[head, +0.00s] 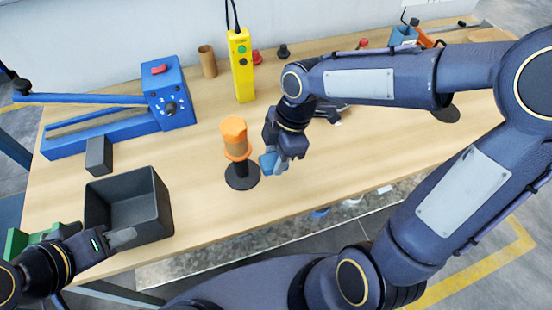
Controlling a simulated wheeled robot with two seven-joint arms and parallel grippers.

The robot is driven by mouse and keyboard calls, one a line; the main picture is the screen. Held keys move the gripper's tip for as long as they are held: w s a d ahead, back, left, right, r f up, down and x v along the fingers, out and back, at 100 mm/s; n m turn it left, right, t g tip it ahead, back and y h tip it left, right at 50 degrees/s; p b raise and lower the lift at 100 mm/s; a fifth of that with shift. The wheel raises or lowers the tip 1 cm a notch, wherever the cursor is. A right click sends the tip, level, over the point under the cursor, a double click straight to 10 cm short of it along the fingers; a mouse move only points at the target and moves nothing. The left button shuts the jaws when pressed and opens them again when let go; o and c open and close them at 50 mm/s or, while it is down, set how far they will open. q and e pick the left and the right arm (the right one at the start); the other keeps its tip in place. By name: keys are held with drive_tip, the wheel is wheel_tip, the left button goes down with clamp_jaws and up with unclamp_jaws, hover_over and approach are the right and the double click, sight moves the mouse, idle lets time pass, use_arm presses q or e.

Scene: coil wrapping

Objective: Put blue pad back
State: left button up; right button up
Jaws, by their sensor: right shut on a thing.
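The blue pad (268,162) is a small light-blue piece between the fingertips of my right gripper (276,160). The gripper is shut on it, just right of the orange coil (235,138), which sits on a black stand (242,177) on the table. The pad is close to the stand's post; I cannot tell whether they touch. The fingers hide part of the pad. My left gripper (122,238) is at the lower left, by the front side of the dark grey bin (150,206). Its jaw gap cannot be made out.
A blue machine (168,92) with a long lever stands at the back left. A yellow control box (241,65) hangs behind the coil, near a brown cylinder (207,61). A dark block (98,156) stands behind the bin.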

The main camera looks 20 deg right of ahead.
drive_tip(key=shift+w+d+f, duration=0.15)
drive_tip(key=shift+w+f, duration=0.3)
drive_tip(key=shift+f, duration=0.15)
drive_tip(key=shift+w+d+f, duration=0.15)
drive_tip(key=shift+w+f, duration=0.3)
drive_tip(key=shift+f, duration=1.7)
drive_tip(key=shift+f, duration=0.1)
drive_tip(key=shift+f+b, duration=0.15)
drive_tip(key=shift+b, duration=0.15)
drive_tip(key=o, duration=0.9)
